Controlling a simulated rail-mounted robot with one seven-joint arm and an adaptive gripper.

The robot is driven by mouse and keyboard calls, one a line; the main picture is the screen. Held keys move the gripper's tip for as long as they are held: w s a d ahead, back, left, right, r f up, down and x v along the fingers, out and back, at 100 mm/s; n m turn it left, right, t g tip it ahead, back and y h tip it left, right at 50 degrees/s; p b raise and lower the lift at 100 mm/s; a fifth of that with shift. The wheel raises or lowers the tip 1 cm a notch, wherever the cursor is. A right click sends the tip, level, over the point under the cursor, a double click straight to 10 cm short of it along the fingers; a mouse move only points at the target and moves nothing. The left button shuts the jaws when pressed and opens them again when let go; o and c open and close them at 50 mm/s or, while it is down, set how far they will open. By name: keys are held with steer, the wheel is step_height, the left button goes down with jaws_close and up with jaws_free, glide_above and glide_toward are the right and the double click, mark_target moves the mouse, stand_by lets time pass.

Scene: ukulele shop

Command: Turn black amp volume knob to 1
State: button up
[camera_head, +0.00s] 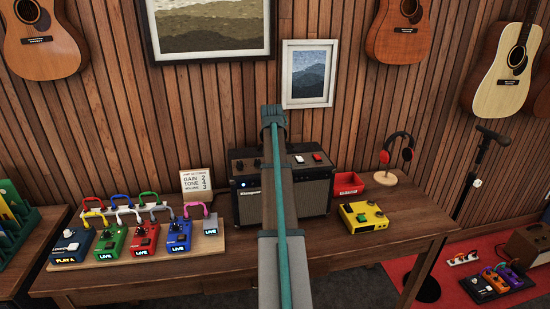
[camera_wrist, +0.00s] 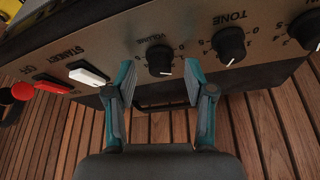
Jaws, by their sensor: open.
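The black amp (camera_head: 312,192) stands on the wooden table, with its middle hidden behind my arm. In the wrist view, its panel shows the black volume knob (camera_wrist: 160,59) under the label VOLUME. The knob's white mark points down and slightly right in the picture; I cannot read surely which number it meets. My gripper (camera_wrist: 158,78) is open, with one teal finger on each side of the knob's position. The fingertips appear close to the panel; I see no clear contact. The gripper is hidden in the head view.
The tone knob (camera_wrist: 231,45) is right of the volume knob; a white switch (camera_wrist: 88,76) and a red switch (camera_wrist: 52,84) are left. A settings card (camera_head: 197,182), pedalboard (camera_head: 118,255), yellow pedal (camera_head: 364,217), red box (camera_head: 348,185) and headphone stand (camera_head: 390,165) surround the amp.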

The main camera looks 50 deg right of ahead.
steer(key=v, duration=1.1)
steer(key=shift+r, duration=0.2)
steer(key=shift+a, duration=0.1)
